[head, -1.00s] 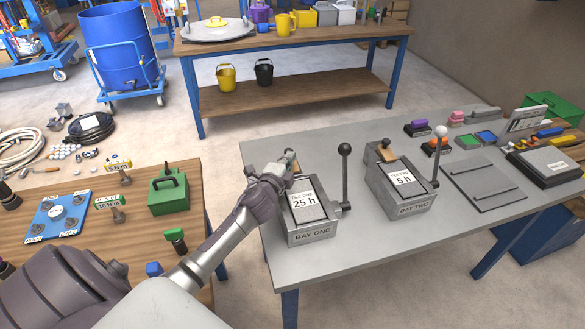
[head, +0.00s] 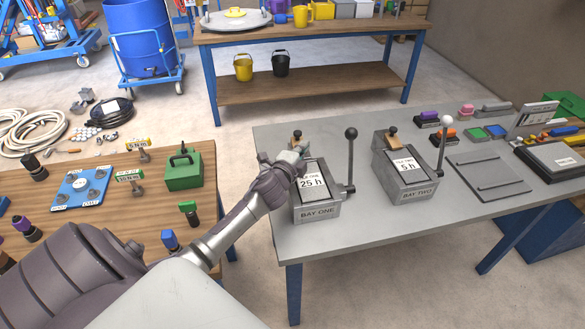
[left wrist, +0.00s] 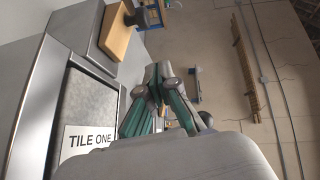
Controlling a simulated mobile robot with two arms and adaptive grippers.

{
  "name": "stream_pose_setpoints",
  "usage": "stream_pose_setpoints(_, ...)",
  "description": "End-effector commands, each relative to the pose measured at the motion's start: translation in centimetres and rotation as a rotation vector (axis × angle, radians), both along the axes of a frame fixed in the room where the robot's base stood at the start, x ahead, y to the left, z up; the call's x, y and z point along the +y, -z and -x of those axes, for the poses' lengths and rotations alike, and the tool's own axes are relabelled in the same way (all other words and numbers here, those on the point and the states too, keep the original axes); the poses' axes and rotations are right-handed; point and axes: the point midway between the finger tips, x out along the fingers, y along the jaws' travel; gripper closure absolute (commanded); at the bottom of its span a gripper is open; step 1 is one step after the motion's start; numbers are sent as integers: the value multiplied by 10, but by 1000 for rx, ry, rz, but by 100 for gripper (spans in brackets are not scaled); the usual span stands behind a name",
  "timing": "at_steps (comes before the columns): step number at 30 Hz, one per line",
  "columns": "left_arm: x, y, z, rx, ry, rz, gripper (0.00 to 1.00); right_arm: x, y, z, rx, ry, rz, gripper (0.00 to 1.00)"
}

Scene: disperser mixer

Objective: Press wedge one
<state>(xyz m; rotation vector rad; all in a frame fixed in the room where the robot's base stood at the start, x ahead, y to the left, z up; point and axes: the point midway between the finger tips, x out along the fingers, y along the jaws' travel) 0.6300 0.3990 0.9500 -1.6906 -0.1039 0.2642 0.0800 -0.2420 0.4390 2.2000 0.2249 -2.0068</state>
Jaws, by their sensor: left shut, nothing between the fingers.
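Bay one is a grey metal block (head: 317,212) labelled BAY ONE, with a white tile (head: 312,183) reading TILE ONE and 25 h. Wedge one (head: 297,136) is a small wooden piece with a dark knob at the block's back end. It also shows in the left wrist view (left wrist: 116,34), upper left. My left gripper (head: 302,150) is shut and empty, in front of the wedge and above the block's left back edge. In the left wrist view its closed fingers (left wrist: 158,76) appear apart from the wedge. My right gripper is not in view.
A black-knobbed lever (head: 351,160) stands right of bay one. Bay two (head: 405,180), with its own wedge (head: 391,139) and lever (head: 442,140), stands further right. The grey table (head: 380,233) is bare in front. A wooden table (head: 115,220) with tools is at left.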

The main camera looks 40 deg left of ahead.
Motion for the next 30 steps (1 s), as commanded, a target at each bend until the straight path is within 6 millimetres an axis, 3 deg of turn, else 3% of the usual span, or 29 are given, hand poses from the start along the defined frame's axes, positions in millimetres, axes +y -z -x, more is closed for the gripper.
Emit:
stream_pose_setpoints(5,-5,-1,27,2,0,-1,100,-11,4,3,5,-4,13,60)
stream_pose_setpoints(15,-17,-7,77,3,-1,0,100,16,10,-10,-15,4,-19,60)
stream_pose_setpoints(30,-19,-10,86,1,-2,-1,100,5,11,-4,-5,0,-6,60)
